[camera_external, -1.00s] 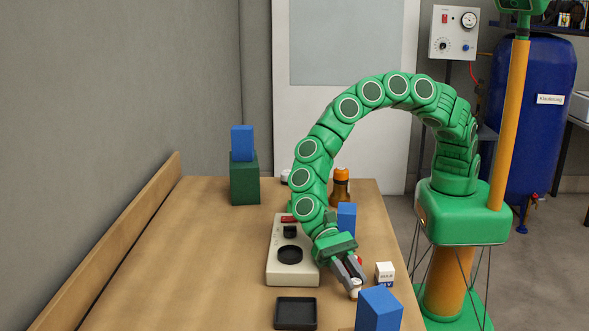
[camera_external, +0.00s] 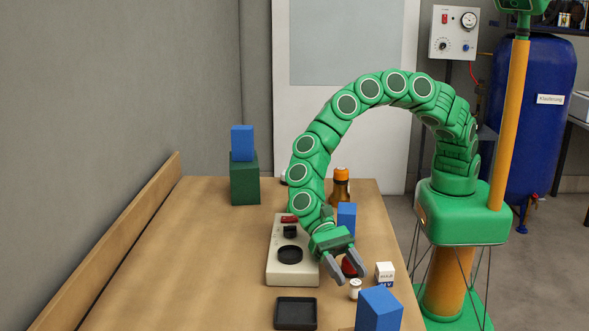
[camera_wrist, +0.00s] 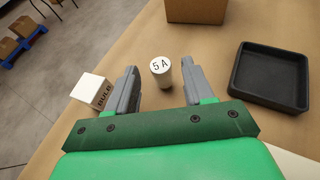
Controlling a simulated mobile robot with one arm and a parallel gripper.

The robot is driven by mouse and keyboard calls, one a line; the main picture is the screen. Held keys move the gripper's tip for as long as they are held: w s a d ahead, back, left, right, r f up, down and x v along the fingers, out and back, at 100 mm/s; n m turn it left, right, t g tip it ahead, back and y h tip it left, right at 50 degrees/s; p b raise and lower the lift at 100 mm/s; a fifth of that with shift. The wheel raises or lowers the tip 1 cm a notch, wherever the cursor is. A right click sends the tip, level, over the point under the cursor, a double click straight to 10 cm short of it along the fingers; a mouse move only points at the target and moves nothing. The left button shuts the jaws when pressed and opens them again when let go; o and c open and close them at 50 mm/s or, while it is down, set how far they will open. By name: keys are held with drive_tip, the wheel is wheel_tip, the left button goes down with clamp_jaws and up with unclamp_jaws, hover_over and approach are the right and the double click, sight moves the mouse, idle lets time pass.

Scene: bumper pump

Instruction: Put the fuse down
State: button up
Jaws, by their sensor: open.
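The fuse (camera_external: 355,289) is a small white cylinder standing upright on the wooden table. In the wrist view the fuse (camera_wrist: 161,70) shows "5 A" on its top. My gripper (camera_external: 349,276) is open, its fingers spread on either side of the fuse. The fuse stands near the fingertips, with a visible gap to each finger in the wrist view, and nothing is held.
A white bulb box (camera_external: 384,272) stands right of the fuse. A black tray (camera_external: 296,314) is at the front left, and a blue block (camera_external: 378,310) in front. A beige device (camera_external: 291,268) is to the left. A red object (camera_external: 349,267) shows behind my fingers.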

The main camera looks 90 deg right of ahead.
drive_tip(key=v, duration=1)
drive_tip(key=shift+w+d+r, duration=0.1)
drive_tip(key=shift+d+r, duration=0.05)
